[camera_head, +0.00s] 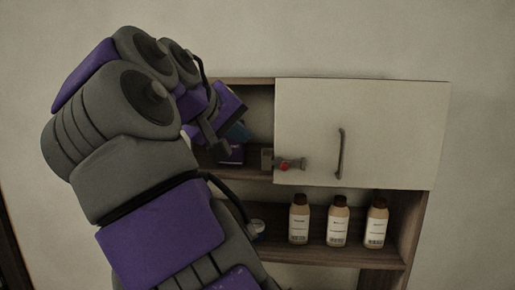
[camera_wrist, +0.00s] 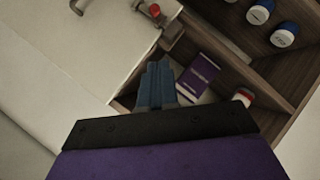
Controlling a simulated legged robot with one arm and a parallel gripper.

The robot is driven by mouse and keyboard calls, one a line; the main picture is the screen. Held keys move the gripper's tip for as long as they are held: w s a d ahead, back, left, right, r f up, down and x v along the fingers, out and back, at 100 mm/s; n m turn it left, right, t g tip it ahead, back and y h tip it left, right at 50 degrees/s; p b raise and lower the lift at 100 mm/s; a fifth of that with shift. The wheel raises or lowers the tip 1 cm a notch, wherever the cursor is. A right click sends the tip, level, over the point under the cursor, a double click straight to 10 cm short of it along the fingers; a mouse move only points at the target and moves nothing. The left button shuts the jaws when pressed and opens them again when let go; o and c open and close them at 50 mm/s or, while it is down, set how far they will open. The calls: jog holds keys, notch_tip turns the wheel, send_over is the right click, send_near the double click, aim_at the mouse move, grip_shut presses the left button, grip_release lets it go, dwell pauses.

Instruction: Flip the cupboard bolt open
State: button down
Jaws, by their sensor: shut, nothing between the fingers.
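The cupboard bolt (camera_head: 292,164) has a grey metal body and a red part. It lies across the left edge of the white cupboard door (camera_head: 390,125), which is closed. In the wrist view, the bolt (camera_wrist: 165,24) and its red part are at the top middle, beyond my fingertips. My gripper (camera_wrist: 157,64) has blue fingers, which are together and empty. In the head view, my gripper (camera_head: 240,132) is left of the bolt, in front of the open compartment, and partly hidden by my arm. It appears apart from the bolt.
A dark handle (camera_head: 340,153) is on the door. A purple box (camera_wrist: 200,75) and a red-capped container (camera_wrist: 243,96) are in the open compartment near my fingers. Brown bottles (camera_head: 337,222) stand on the lower shelf.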

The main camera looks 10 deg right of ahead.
jog(key=b, duration=0.2)
send_near(274, 158)
jog(key=w+d, duration=0.1)
jog(key=shift+d+f, duration=1.6)
jog(key=shift+f, duration=0.05)
jog(key=shift+d, duration=0.15)
